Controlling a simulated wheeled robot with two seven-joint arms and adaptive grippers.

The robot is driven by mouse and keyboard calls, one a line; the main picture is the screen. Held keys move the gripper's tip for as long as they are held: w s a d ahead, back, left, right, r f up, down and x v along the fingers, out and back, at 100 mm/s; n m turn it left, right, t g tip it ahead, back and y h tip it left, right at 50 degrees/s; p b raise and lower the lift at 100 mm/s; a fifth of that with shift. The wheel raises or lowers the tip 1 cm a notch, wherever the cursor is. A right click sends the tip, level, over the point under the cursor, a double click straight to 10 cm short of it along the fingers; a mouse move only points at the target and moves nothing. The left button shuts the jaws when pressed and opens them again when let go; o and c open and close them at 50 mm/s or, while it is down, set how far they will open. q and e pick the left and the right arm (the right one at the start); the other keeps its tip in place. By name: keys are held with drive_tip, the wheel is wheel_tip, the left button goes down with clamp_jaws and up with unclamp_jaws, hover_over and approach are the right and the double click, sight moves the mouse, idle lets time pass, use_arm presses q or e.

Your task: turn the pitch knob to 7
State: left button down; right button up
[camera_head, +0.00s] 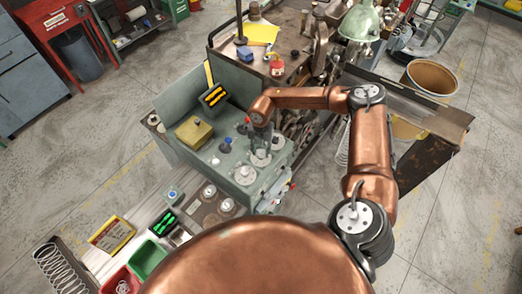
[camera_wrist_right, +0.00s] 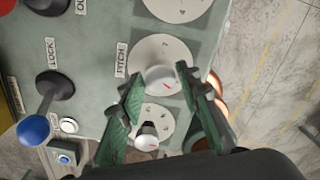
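The pitch knob (camera_wrist_right: 161,78) is a pale round knob with a small red mark, on a white dial plate beside the word PITCH. In the right wrist view my right gripper (camera_wrist_right: 160,73) has its two green fingers apart, one tip on each side of the knob. The right fingertip looks very close to it; I cannot tell whether either touches. The dial's number at the red mark is too small to read. In the head view my right gripper (camera_head: 261,142) reaches down over the grey-green control panel (camera_head: 215,165), partly hiding the dials. My left gripper is not in view.
A second knob (camera_wrist_right: 147,137) sits on another dial between my fingers, nearer the wrist. A blue-tipped LOCK lever (camera_wrist_right: 34,128) stands to the left. A further white dial (camera_wrist_right: 178,8) is at the top. A yellow box (camera_head: 194,132) lies on the panel top.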

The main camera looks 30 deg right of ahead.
drive_tip(key=c, duration=0.7)
